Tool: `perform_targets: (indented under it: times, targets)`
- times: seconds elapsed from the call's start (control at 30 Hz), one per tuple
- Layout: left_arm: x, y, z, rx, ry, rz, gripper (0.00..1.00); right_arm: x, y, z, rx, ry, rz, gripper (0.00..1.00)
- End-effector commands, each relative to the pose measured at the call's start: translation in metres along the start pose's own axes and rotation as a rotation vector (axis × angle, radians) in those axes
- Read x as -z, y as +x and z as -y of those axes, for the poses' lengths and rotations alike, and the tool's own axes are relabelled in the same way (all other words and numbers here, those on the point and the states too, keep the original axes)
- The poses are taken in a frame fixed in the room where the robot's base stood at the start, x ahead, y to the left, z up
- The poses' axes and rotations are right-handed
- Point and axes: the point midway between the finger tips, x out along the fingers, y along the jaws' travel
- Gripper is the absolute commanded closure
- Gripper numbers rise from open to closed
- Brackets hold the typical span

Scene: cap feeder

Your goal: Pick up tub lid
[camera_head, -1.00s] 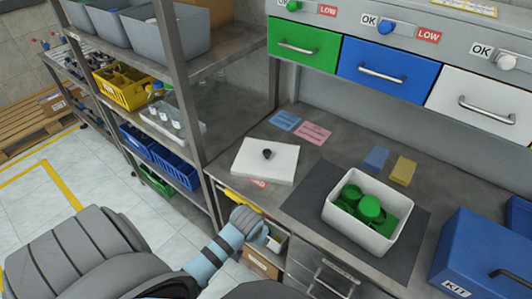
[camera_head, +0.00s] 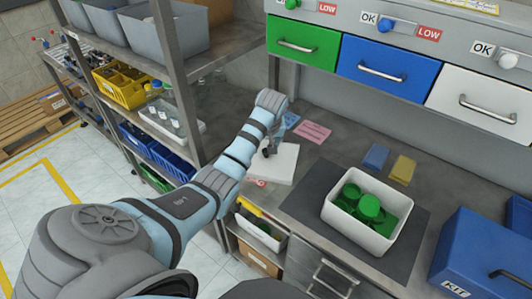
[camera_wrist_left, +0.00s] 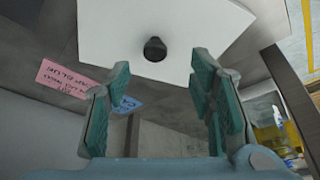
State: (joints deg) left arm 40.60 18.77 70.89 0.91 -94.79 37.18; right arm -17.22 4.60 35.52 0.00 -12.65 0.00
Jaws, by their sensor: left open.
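The tub lid (camera_head: 284,166) is a flat white square plate with a dark round knob. It lies on the grey bench at the left end; the arm covers its left part. In the left wrist view the lid (camera_wrist_left: 115,30) fills the top, with its black knob (camera_wrist_left: 155,48) standing up. My left gripper (camera_wrist_left: 160,72) is open and empty; the knob shows between and beyond its fingertips. In the head view the left gripper (camera_head: 269,148) is over the lid, near the knob. My right gripper is not in view. An open white tub (camera_head: 352,229) holds green caps on a dark mat.
A metal shelf post (camera_head: 187,95) stands left of the bench. Pink (camera_head: 311,132), blue (camera_head: 376,157) and yellow (camera_head: 403,169) cards lie on the bench. A blue kit case (camera_head: 485,250) stands at right. Green, blue and white drawers hang above the back.

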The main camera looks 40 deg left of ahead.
Motion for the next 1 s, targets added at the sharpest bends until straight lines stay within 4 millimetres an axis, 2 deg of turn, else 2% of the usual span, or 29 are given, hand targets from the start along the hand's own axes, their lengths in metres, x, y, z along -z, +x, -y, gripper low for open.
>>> perform_targets:
  times: [0.17,0.33,0.43,0.6,0.9,1.0]
  targets:
    - [0.001,0.025,-0.002,0.001,0.000,0.001,0.51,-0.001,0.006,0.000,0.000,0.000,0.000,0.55]
    - [0.002,0.058,-0.006,0.001,0.001,0.001,0.51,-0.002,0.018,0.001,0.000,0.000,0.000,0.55]
    - [0.003,0.065,-0.006,-0.001,0.002,-0.002,0.51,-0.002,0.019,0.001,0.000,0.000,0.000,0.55]
    - [0.004,0.064,-0.006,-0.001,0.002,-0.002,0.51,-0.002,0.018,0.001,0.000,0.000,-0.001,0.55]
    - [0.004,0.064,-0.006,-0.001,0.002,-0.002,0.99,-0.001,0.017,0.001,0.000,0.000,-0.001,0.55]
    - [0.004,0.064,-0.006,-0.001,0.002,-0.003,1.00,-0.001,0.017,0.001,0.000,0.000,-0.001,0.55]
